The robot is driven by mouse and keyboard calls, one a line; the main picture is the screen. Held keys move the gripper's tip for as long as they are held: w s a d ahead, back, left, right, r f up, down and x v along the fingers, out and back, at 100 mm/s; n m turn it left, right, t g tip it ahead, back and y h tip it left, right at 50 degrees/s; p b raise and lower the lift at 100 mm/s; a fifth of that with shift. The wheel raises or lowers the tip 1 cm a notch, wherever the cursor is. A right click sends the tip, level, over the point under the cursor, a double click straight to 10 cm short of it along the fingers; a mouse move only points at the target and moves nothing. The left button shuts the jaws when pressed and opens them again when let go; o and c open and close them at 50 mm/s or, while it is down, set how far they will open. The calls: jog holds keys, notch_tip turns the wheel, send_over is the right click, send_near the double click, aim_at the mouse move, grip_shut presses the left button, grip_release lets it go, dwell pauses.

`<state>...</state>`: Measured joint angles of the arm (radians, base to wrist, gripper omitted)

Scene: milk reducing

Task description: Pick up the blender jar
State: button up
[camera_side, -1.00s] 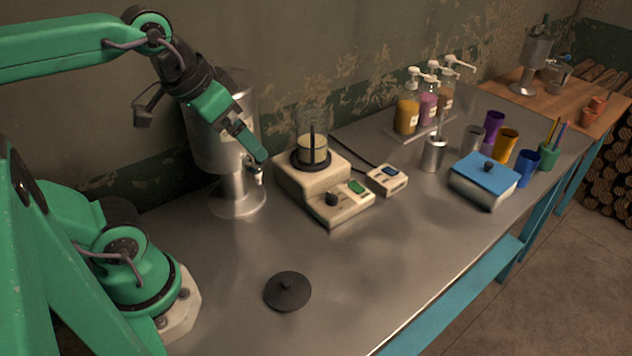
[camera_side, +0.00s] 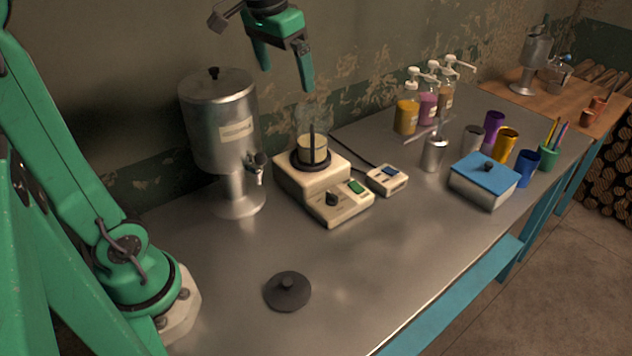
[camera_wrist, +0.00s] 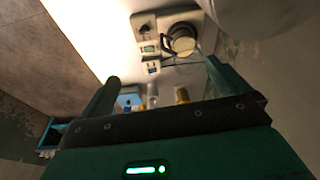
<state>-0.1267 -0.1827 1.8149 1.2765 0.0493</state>
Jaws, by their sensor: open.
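The blender jar (camera_side: 312,148) is clear, with a pale cream-coloured content and a dark upright handle. It stands upright on the cream blender base (camera_side: 322,190), and its upper part is hard to make out against the wall. In the wrist view the jar (camera_wrist: 184,42) shows its round top and dark handle, beyond my fingers. My gripper (camera_side: 283,80) is open and empty, high above and slightly left of the jar in the side view. A dark round lid (camera_side: 287,291) lies on the steel table in front, apart from the blender.
A tall steel dispenser (camera_side: 220,130) with a tap stands close left of the blender. A small switch box (camera_side: 386,179) sits to its right. Pump bottles (camera_side: 407,115), cups (camera_side: 505,145) and a blue-lidded box (camera_side: 484,180) stand farther right.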

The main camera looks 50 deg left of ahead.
jog(key=g, duration=0.2)
send_over(311, 131)
jog(key=w+a, duration=0.1)
jog(key=a, duration=0.2)
notch_tip(311, 131, down, 3)
jog(key=shift+w+a+f, duration=0.85)
jog(key=shift+w+a, duration=0.05)
jog(key=shift+w, duration=0.55)
jog(key=shift+n+g, duration=0.3)
jog(key=shift+n, duration=0.1)
jog(key=shift+a+f, duration=0.1)
jog(key=shift+f, duration=8.2)
jog(key=c, duration=1.2)
jog(key=shift+c, duration=0.3)
jog(key=shift+r, duration=0.15)
